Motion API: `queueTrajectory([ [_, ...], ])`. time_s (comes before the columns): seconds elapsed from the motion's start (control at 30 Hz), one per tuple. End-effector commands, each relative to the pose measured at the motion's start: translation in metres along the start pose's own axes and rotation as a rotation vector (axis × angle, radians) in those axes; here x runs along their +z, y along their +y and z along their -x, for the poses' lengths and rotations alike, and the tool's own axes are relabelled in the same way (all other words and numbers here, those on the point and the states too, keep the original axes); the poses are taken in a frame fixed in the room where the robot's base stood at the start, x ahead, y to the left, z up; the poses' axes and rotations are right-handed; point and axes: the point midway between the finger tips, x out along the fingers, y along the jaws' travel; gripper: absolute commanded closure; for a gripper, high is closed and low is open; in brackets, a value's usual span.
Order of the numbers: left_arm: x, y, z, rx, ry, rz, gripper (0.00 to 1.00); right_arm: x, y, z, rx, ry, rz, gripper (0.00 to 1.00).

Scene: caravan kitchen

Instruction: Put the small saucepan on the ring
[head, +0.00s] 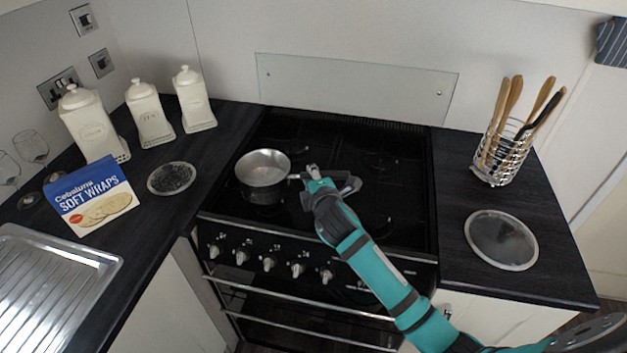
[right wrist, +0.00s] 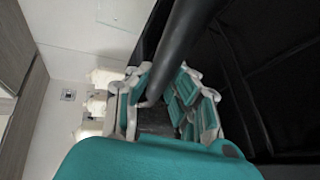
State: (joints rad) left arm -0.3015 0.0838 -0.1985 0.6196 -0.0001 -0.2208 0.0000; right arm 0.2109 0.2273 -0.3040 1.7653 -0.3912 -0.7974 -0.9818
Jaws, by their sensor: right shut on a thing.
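The small saucepan (head: 263,168) is a silver metal pan, upright over the front left of the black hob (head: 330,215). Its base hides the ring beneath it, and I cannot tell whether it touches. My right gripper (head: 308,179) is to the right of the pan, shut on its handle. In the right wrist view a dark bar, seemingly the handle (right wrist: 187,45), runs between the fingers of my right gripper (right wrist: 160,112). The pan's bowl does not show there. My left gripper is not in view.
Left counter: white canisters (head: 150,115), a soft wraps box (head: 90,196), a round dark mat (head: 171,178), wine glasses (head: 32,147) and a metal drainer (head: 50,285). Right counter: a utensil holder (head: 503,155) and another round mat (head: 501,240). The hob's back is clear.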

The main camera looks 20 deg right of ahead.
Motion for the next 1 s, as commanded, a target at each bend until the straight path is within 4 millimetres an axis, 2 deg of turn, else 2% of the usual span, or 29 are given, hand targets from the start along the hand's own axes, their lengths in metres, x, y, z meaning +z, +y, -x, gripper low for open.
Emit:
queueTrajectory([
  [0.03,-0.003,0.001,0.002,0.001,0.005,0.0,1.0,0.002,0.006,-0.005,0.009,0.001,-0.004,1.0],
  [0.17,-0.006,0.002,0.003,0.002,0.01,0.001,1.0,0.004,0.006,-0.011,0.009,0.002,-0.005,1.0],
  [0.43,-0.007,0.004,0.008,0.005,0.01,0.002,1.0,0.002,-0.023,-0.02,0.005,0.002,-0.005,1.0],
  [0.87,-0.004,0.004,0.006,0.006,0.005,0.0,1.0,0.001,-0.03,-0.023,0.008,0.003,-0.004,1.0],
  [0.9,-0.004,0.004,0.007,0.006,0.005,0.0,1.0,0.001,-0.034,-0.022,-0.001,0.0,0.0,0.78],
  [1.0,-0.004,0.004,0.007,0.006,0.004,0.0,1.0,0.001,-0.034,-0.022,-0.001,0.001,0.0,0.65],
])
